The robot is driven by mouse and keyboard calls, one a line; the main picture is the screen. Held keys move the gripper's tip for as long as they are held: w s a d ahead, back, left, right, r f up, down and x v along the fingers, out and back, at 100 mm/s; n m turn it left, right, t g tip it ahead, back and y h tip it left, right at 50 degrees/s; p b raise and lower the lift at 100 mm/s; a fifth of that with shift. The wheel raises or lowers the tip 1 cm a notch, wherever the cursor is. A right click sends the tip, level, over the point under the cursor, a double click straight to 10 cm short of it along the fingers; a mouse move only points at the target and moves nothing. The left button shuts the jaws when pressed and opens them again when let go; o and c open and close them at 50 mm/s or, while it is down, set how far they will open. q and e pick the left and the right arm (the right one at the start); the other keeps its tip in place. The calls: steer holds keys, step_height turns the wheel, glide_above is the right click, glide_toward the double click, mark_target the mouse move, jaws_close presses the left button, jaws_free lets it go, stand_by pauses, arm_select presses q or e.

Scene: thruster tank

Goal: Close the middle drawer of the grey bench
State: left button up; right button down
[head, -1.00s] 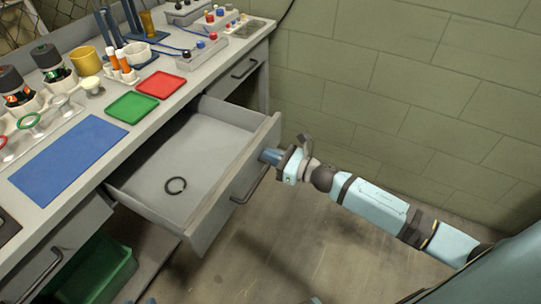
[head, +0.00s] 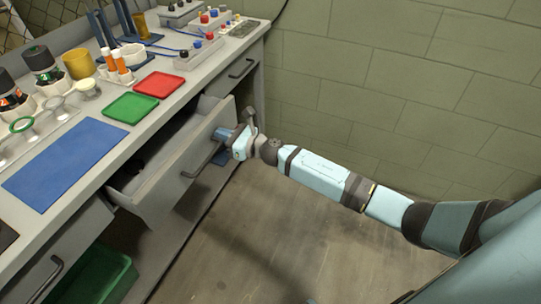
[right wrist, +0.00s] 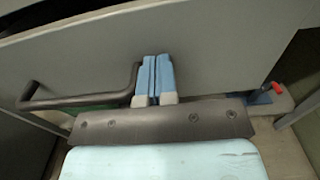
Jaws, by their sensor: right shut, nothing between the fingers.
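The middle drawer (head: 172,190) of the grey bench (head: 150,90) stands partly open, its front out from the bench face. Its dark bar handle (head: 203,160) runs across the front; it also shows in the right wrist view (right wrist: 75,101). My right gripper (head: 222,134) is shut and empty, its blue fingertips against the drawer front just past the handle's far end. In the right wrist view the closed fingers (right wrist: 155,75) point at the grey front, right of the handle. My left gripper is not in view.
On the bench top are a blue mat (head: 65,165), a green tray (head: 132,107), a red tray (head: 160,85) and several jars and fittings. A green bin (head: 95,275) sits below at the left. The floor (head: 260,235) in front is clear.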

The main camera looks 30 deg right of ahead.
mark_target(192, 126)
steer(key=b+x, duration=0.2)
steer(key=x, duration=0.4)
steer(key=shift+w+a+f, duration=0.15)
steer(key=shift+w+a, duration=0.05)
steer(key=shift+w, duration=0.15)
steer(key=b+x, duration=0.1)
steer(key=x, duration=0.3)
steer(key=shift+a, duration=0.1)
steer(key=shift+w+a+b, duration=0.4)
steer(key=shift+w+b, duration=0.1)
steer(key=shift+w, duration=0.05)
steer(key=shift+w+r, duration=0.1)
steer(key=shift+r, duration=0.15)
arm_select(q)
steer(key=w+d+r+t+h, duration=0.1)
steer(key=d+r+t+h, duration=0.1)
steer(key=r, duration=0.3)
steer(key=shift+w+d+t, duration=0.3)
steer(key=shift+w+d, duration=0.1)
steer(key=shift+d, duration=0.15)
arm_select(e)
steer(key=shift+r, duration=0.1)
steer(key=shift+w+r, duration=0.1)
steer(key=shift+r, duration=0.05)
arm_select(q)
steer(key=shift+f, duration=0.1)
